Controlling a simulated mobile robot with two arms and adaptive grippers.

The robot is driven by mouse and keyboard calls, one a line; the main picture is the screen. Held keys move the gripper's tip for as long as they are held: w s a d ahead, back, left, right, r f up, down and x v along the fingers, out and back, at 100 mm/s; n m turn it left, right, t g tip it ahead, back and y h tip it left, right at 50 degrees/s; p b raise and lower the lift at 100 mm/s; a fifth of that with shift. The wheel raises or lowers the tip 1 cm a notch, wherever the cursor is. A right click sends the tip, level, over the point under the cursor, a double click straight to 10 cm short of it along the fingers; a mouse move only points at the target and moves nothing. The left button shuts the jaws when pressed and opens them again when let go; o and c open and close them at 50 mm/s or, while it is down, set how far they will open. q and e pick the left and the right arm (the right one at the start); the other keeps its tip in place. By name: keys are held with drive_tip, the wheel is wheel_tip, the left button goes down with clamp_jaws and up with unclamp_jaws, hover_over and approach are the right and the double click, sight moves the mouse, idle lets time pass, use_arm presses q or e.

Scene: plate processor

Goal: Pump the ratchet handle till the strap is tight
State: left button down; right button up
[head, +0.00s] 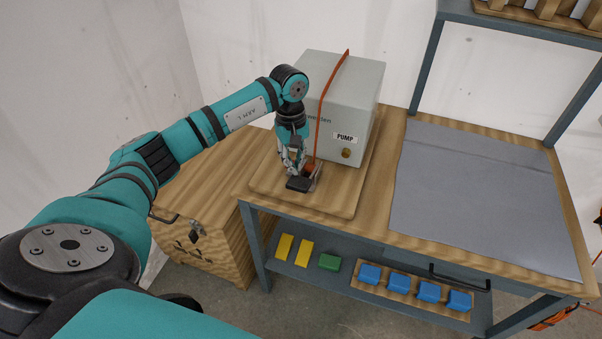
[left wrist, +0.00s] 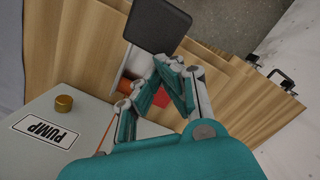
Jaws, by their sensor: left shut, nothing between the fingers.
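The ratchet handle (head: 298,184) ends in a black grip that lies low in front of the grey pump box (head: 352,92). The grip shows large at the top of the left wrist view (left wrist: 157,26). An orange strap (head: 325,98) runs over the box top and down its front to the ratchet. My left gripper (head: 291,168) is shut and empty, right beside the ratchet, its fingers pointing down. In the left wrist view its fingertips (left wrist: 172,66) are close below the black grip; I cannot tell whether they touch. They partly hide the ratchet body. My right gripper is out of view.
The box stands on a wooden board (head: 335,203) on the workbench. A grey mat (head: 480,195) covers the bench to the right. Yellow, green and blue blocks lie on the lower shelf (head: 345,283). A wooden chest (head: 215,235) stands at left.

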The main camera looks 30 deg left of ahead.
use_arm(q)
wheel_tip(320, 180, up, 12)
drive_tip(key=a, duration=0.1)
drive_tip(key=shift+w, duration=0.3)
idle(0.3)
